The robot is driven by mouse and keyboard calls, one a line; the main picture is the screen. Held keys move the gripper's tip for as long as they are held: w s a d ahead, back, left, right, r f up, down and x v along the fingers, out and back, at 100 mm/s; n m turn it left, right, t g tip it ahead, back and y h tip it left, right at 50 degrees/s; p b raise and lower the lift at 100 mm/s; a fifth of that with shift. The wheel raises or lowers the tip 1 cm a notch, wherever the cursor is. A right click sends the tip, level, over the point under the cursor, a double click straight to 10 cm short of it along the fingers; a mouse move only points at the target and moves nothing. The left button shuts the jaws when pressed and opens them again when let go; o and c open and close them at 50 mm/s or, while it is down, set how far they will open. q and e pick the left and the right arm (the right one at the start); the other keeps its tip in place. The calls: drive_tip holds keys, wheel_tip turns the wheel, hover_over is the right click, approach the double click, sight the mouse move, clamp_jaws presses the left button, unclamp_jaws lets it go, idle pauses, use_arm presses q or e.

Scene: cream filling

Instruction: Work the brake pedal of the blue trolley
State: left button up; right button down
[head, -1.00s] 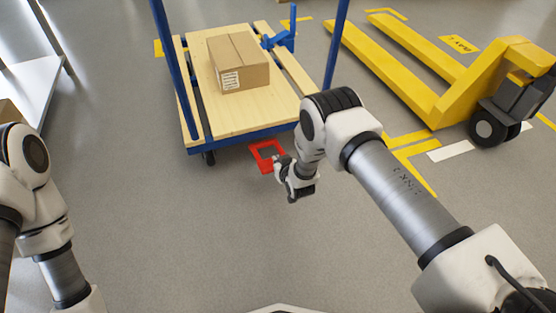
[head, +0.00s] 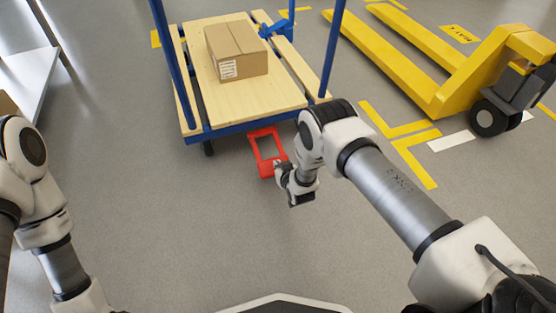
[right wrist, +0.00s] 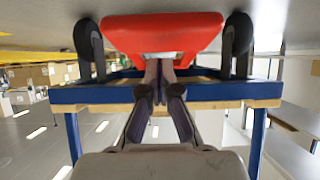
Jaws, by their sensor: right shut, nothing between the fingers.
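The blue trolley (head: 235,131) stands ahead with a wooden deck and blue posts. Its red brake pedal (head: 268,168) is a frame with a solid front pad, sticking out from the near edge low over the floor. My right gripper (head: 281,166) is at the pad's right front side, shut and empty. In the right wrist view, which looks upside down, the shut fingers (right wrist: 160,68) reach the red pedal (right wrist: 165,33); I cannot tell whether they press on it. The trolley's blue frame (right wrist: 90,95) and two dark wheels show behind. My left gripper is outside the view.
A cardboard box (head: 236,50) sits on the trolley deck. A yellow pallet truck (head: 440,90) stands at the right, near yellow floor markings (head: 412,150). A white table (head: 25,75) is at the far left. The floor in front of the trolley is clear.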

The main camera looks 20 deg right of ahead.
drive_tip(key=shift+f+b, duration=0.65)
drive_tip(key=shift+f, duration=0.8)
